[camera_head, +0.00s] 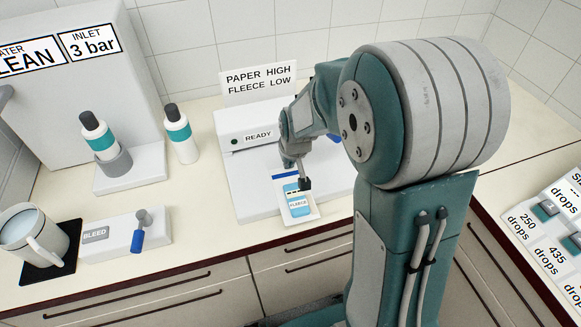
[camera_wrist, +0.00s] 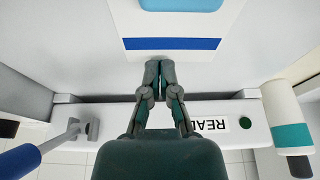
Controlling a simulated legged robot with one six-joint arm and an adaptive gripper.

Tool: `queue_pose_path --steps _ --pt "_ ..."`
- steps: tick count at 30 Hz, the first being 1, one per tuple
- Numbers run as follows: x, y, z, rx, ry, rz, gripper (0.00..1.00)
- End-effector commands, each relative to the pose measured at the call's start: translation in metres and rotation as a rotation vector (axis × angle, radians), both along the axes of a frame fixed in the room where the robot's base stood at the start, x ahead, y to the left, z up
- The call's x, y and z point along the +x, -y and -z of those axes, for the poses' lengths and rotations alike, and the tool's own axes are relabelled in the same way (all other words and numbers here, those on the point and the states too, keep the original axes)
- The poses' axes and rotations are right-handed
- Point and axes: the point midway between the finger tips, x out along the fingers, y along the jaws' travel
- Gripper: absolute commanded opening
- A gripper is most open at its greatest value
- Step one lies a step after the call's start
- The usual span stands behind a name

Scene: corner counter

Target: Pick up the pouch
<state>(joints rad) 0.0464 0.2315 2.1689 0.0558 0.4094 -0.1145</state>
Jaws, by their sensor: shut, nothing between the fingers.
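A sign (camera_head: 259,84) reading PAPER HIGH, FLEECE LOW stands behind the machine. Two teal-banded bottles (camera_head: 181,136) (camera_head: 99,138) stand to the left. A BLEED block (camera_head: 123,236) with a blue-handled lever and a pitcher (camera_head: 35,238) are farther left. A drops panel (camera_head: 547,228) is at right.

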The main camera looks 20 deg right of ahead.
Motion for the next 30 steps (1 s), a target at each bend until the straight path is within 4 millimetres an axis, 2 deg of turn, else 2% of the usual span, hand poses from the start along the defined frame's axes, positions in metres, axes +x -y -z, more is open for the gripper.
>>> queue_pose_path --steps 1,12,17,18,20,21,24,30 --pt "-0.003 0.0 -0.01 0.0 0.007 0.0 0.0" --pt "-0.023 0.001 -0.069 -0.001 0.006 0.0 0.0" --pt "-0.029 0.001 -0.085 -0.001 0.004 0.0 0.0" --pt "-0.03 0.001 -0.086 -0.001 0.002 0.0 0.18" --pt "-0.033 0.0 -0.088 0.002 -0.014 0.003 0.45" --pt "-0.037 -0.001 -0.089 0.003 -0.039 0.006 0.62" --pt "-0.052 -0.006 -0.09 0.008 -0.14 0.023 1.0" --pt "-0.079 -0.011 -0.097 0.004 -0.312 0.058 1.0"
